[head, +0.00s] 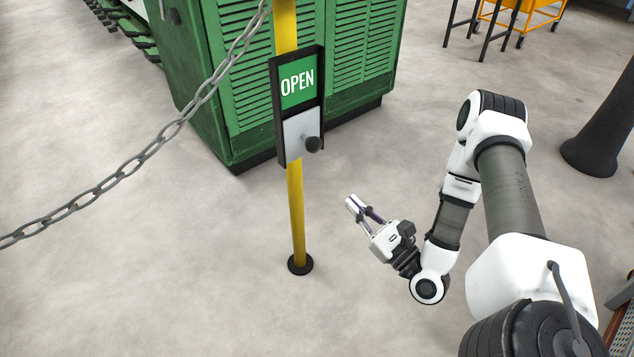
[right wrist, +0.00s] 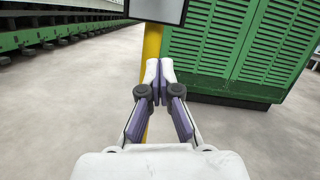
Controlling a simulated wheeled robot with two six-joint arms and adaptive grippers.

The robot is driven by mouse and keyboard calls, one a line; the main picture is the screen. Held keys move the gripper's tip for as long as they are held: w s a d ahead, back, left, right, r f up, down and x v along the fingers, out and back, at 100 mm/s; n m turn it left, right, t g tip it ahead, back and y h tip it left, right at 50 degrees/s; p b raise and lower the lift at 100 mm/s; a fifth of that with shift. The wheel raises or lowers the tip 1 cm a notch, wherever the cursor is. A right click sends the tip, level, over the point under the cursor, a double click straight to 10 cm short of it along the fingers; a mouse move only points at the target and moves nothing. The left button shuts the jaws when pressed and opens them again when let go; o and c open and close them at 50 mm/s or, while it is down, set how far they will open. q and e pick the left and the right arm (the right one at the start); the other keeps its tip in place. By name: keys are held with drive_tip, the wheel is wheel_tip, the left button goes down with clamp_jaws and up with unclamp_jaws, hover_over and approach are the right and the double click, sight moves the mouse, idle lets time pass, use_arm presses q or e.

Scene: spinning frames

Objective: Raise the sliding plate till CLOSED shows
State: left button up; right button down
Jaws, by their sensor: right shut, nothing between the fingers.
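A black-framed sign on a yellow post shows a green panel reading OPEN (head: 298,84) in the head view. My right gripper (head: 354,206) is to the right of the post and lower than the plate in the picture, touching neither. In the right wrist view its fingertips (right wrist: 160,72) are together with nothing between them. The lower part of the sign (right wrist: 158,9) shows at the top there, beyond the fingers. My left gripper is not in view.
A grey chain (head: 135,160) runs from the upper middle down to the left. The yellow post (head: 296,215) stands on a round black base. A green louvred cabinet (head: 230,100) is behind the sign. A dark column (head: 600,125) stands at right. The floor around the post is clear.

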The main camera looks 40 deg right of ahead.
sight(309, 141)
drive_tip(key=shift+r, duration=0.1)
drive_tip(key=w+a+r+b, duration=0.2)
drive_tip(key=w+r, duration=0.4)
drive_tip(key=w, duration=0.3)
drive_tip(key=shift+w+r, duration=0.15)
drive_tip(key=shift+w, duration=0.1)
